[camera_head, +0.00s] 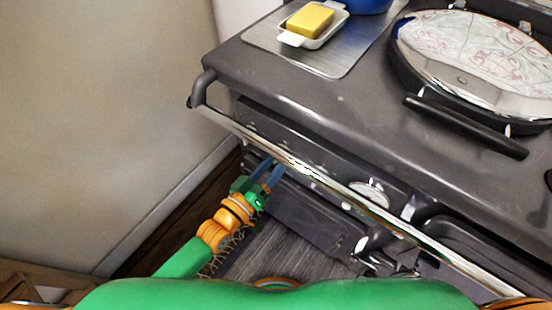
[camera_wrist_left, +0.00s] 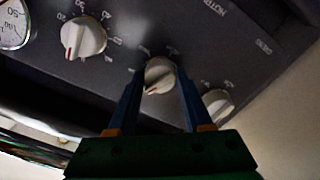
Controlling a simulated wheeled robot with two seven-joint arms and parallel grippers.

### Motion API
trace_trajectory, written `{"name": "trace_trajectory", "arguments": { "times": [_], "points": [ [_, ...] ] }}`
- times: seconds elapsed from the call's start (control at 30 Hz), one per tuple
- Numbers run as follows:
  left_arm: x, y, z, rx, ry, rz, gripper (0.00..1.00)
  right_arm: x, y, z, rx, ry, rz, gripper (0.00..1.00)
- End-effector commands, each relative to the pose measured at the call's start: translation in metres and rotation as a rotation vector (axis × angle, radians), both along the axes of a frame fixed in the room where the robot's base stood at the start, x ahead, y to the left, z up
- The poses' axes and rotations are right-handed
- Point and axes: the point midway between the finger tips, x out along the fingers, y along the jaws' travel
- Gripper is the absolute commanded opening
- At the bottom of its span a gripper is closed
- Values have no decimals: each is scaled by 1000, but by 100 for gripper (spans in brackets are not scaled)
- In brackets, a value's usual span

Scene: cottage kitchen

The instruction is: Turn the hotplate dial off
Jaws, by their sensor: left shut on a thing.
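In the left wrist view, a white round dial (camera_wrist_left: 160,74) with a red pointer mark sits on the dark control panel (camera_wrist_left: 130,30). My left gripper (camera_head: 272,168) is at the stove's front panel, below the chrome rail. In the wrist view its two blue fingers are closed on either side of this dial, the middle one of three. The dial's red mark points to the lower left in that view. Part of the word "HOTPL" is printed above it; I cannot tell for certain which dial that label belongs to. My right gripper is not in view.
Two more white dials flank the held one, one left (camera_wrist_left: 83,37) and one right (camera_wrist_left: 217,104). A chrome rail (camera_head: 330,185) runs along the stove front. A round lid (camera_head: 480,60) and a butter dish (camera_head: 314,24) are on the stove top.

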Motion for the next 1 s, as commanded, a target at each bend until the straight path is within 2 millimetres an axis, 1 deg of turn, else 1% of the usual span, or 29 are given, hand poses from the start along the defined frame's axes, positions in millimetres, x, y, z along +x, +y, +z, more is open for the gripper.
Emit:
{"name": "trace_trajectory", "arguments": {
  "times": [0.3, 0.5, 0.7, 1.0],
  "points": [
    [-1, 0, -1, -203, 150, 0, 0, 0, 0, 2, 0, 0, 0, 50],
    [-1, -1, -1, -293, 216, 0, 0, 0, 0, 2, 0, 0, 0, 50],
    [-1, -1, -1, -345, 253, 0, 0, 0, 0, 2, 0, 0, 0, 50],
    [-1, -1, 0, -371, 273, 0, 0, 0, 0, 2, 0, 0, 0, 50]
  ]
}}
